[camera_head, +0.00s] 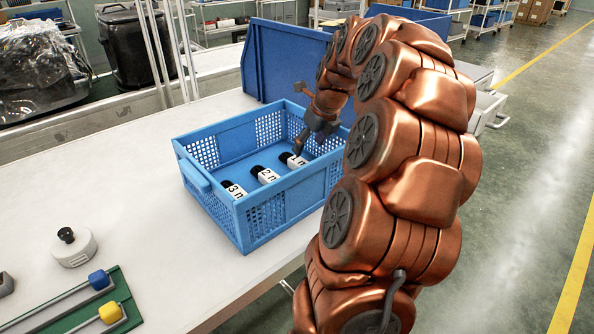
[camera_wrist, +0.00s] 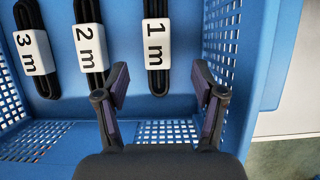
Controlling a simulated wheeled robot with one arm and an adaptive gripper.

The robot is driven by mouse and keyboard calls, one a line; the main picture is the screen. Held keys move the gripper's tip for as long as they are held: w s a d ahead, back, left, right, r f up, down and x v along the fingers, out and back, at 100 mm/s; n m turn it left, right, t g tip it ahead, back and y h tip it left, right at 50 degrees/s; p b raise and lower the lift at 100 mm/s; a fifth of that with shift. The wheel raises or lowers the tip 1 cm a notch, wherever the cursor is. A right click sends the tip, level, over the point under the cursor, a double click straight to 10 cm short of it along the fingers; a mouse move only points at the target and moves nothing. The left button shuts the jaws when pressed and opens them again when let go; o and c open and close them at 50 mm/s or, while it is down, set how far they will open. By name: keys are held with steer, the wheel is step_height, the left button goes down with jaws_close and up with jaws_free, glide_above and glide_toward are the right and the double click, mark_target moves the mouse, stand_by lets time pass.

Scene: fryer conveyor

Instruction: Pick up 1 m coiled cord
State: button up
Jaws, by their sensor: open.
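The 1 m coiled cord (camera_wrist: 158,70) is a black bundle with a white "1 m" label, lying in the blue crate (camera_head: 262,222). It also shows in the head view (camera_head: 293,160), nearest my gripper. My gripper (camera_wrist: 161,88) is open in the wrist view, with its fingers apart on either side of the cord's near end. I cannot tell how high it is above the cord. In the head view my gripper (camera_head: 304,141) reaches into the crate's right part, partly hidden.
The 2 m cord (camera_wrist: 90,52) and the 3 m cord (camera_wrist: 36,55) lie to the left in the crate. The crate's perforated walls surround them. A blue bin (camera_head: 283,62) stands behind. A white round object (camera_head: 73,249) and a green board (camera_head: 128,318) are at the table's left.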

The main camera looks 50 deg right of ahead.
mark_target(301, 162)
steer(key=shift+p+x, duration=0.45)
steer(key=shift+x, duration=3.35)
steer(key=shift+s+a, duration=0.15)
steer(key=shift+a, duration=0.1)
steer(key=shift+c, duration=0.3)
steer(key=c, duration=1.2)
steer(key=shift+c, duration=0.2)
